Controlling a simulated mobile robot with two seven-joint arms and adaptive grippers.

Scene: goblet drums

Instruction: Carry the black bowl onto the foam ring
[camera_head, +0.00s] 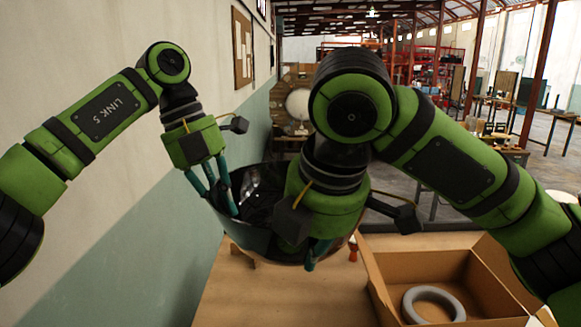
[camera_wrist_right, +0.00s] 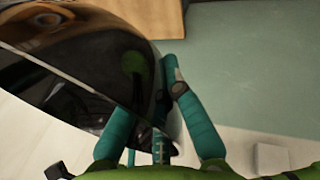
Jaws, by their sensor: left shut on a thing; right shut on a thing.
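The black bowl (camera_head: 258,190) is glossy and hangs above the table between my two grippers. Its outside shows teal low down in the head view. My left gripper (camera_head: 226,200) is shut on the bowl's left rim. My right gripper (camera_head: 312,258) is shut on its right side, and the arm hides much of that side. In the right wrist view the teal fingers (camera_wrist_right: 150,125) grip the edge of the bowl (camera_wrist_right: 85,75). The grey foam ring (camera_head: 434,290) lies flat inside an open cardboard box at the lower right, apart from the bowl.
The cardboard box (camera_head: 378,272) stands on the wooden table (camera_head: 240,300), its flaps open. A small red-orange object (camera_head: 353,247) is partly hidden behind my right gripper. A wall (camera_head: 100,230) runs along the left. The table's front middle is clear.

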